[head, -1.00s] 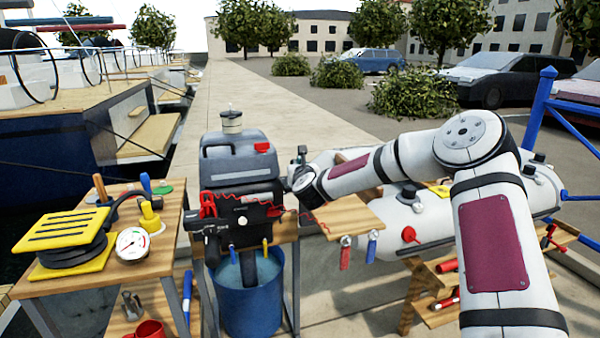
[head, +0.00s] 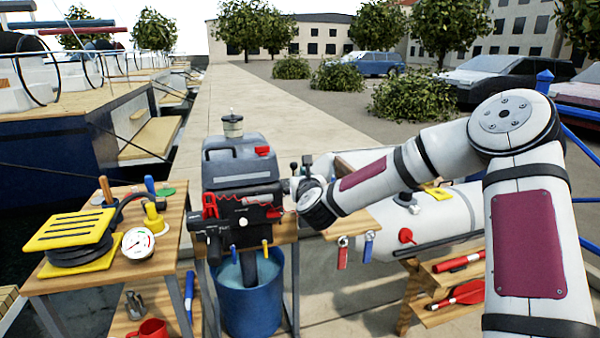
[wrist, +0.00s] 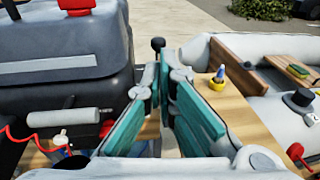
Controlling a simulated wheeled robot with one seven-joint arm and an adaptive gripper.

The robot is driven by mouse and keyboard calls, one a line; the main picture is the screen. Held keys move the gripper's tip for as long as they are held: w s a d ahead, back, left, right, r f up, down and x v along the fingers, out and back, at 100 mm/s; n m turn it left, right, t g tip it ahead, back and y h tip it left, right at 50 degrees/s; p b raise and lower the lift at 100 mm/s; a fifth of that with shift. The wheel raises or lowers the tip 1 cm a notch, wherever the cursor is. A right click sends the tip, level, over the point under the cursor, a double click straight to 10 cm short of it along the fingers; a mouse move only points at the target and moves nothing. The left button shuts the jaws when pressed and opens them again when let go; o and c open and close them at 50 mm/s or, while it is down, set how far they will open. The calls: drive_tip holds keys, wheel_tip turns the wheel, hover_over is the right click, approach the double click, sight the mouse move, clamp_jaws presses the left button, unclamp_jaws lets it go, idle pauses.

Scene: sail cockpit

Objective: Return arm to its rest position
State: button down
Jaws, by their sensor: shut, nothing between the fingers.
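My arm (head: 385,180) reaches in from the right of the head view, its elbow high at the right and its forearm sloping down to the left. Its end is beside the right side of the outboard motor (head: 240,158). My gripper (wrist: 162,72) shows in the wrist view with its two teal-padded fingers shut and empty, tips together at the far end. In the head view the fingers are mostly hidden by the wrist. The motor's dark cowl (wrist: 65,55) is close on the left in the wrist view.
The motor hangs over a blue bucket (head: 250,305). A wooden table (head: 110,278) at left holds a yellow pump (head: 68,232) and gauge (head: 138,243). A grey inflatable dinghy (head: 450,222) lies behind the forearm. Red and blue tags hang from a small wooden board (head: 352,224).

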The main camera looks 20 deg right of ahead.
drive_tip(key=shift+s, duration=0.35)
